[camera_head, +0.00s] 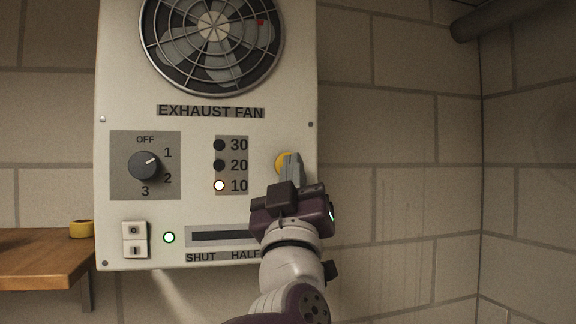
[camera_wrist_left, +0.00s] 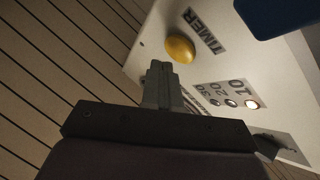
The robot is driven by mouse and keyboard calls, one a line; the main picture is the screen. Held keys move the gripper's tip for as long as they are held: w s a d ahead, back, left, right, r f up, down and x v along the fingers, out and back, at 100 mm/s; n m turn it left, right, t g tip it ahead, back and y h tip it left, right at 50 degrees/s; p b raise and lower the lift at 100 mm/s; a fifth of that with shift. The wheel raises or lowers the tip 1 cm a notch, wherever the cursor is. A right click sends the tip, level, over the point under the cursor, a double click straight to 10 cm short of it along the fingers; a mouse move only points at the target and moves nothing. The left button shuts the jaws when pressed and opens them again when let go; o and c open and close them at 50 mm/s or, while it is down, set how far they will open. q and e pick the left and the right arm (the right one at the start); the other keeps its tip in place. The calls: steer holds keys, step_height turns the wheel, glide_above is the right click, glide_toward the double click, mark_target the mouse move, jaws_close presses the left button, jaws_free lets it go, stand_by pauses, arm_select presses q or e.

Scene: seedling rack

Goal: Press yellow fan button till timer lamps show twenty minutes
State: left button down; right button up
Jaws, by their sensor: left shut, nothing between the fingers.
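The yellow button (camera_head: 282,162) is on the right side of the white exhaust fan panel (camera_head: 205,205); my left gripper partly covers it in the head view. The button also shows uncovered in the left wrist view (camera_wrist_left: 180,48), beside the word TIMER. My left gripper (camera_head: 291,158) is shut and empty, its fingertips (camera_wrist_left: 160,66) close to the button; contact cannot be told. Of the timer lamps, the 10 lamp (camera_head: 219,185) is lit. The 20 lamp (camera_head: 219,165) and the 30 lamp (camera_head: 219,145) are dark. My right gripper is not in view.
A rotary knob (camera_head: 144,165), a rocker switch (camera_head: 134,240) and a lit green lamp (camera_head: 169,238) sit on the panel. A slider slot (camera_head: 215,236) lies partly behind my left arm. A wooden shelf (camera_head: 45,262) with a yellow roll (camera_head: 82,229) is at left.

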arm_select(q)
steer(key=shift+w, duration=0.1)
steer(key=shift+w+a, duration=0.15)
steer(key=shift+w, duration=0.2)
steer(key=shift+w+a, duration=0.15)
steer(key=shift+w, duration=0.2)
stand_by(0.6)
steer(key=shift+s, duration=0.1)
steer(key=shift+s+d+b, duration=0.25)
steer(key=shift+s+b, duration=0.1)
steer(key=shift+s, duration=0.35)
